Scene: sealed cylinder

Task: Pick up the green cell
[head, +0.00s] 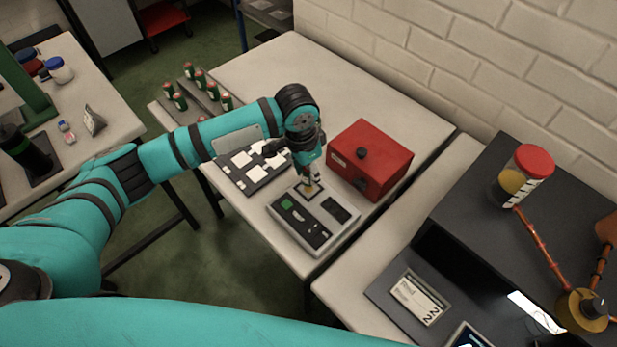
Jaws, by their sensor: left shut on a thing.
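Several small green cells (200,78) with red tops stand on a grey rack (185,108) at the far left end of the table. My left gripper (312,183) points down over a grey device (312,222) with dark panels and a green patch, well away from that rack. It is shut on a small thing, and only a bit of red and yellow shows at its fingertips. I cannot make out what it is or whether it touches the device. My right gripper is not in view.
A red box (370,158) with a black knob stands just right of my left gripper. A dark board with white cards (240,160) lies to the left. A red-lidded jar (525,175) stands on a black cabinet at right. The table's back is clear.

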